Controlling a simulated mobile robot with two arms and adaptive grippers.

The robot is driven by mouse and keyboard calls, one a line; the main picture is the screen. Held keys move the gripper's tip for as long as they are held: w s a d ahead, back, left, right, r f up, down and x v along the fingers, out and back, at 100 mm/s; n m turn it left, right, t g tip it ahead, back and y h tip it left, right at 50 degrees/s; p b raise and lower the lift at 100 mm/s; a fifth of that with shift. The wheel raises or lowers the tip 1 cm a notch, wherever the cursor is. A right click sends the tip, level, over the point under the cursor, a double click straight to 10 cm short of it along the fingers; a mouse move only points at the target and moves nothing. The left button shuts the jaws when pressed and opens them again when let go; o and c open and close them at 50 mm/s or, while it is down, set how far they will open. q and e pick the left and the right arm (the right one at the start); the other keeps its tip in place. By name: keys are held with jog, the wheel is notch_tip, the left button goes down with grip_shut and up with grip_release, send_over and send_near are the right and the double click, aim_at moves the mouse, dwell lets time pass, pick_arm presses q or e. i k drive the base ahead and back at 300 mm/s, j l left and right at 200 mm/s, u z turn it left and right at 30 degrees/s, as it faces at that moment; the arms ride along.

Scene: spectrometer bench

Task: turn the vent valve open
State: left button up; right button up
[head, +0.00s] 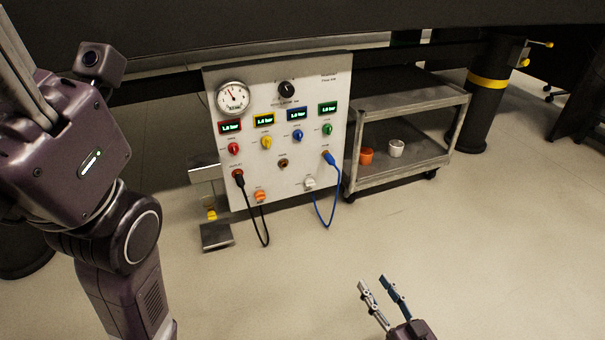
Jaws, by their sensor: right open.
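The valve panel (270,130) is a light upright board under the dark bench. It carries a round gauge (233,97), a black knob (287,90), and red (234,148), yellow (267,142), blue (298,135) and green (327,129) knobs below small displays. An orange fitting (260,196) and a white one (310,183) sit low on it. The labels are too small to tell which is the vent valve. My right gripper (372,281) is open and empty, low in front of the panel and apart from it. My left gripper (24,65) is partly out of frame at upper left.
A black cable (264,236) and a blue cable (337,205) loop down from the panel. A grey cart (410,100) stands to its right, holding an orange cup (366,156) and a white cup (396,149). The floor in front is clear.

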aim_at(309, 183)
jog(key=i+j, duration=0.3)
jog(key=i, duration=0.25)
jog(key=i+j, duration=0.3)
jog(key=i, duration=0.2)
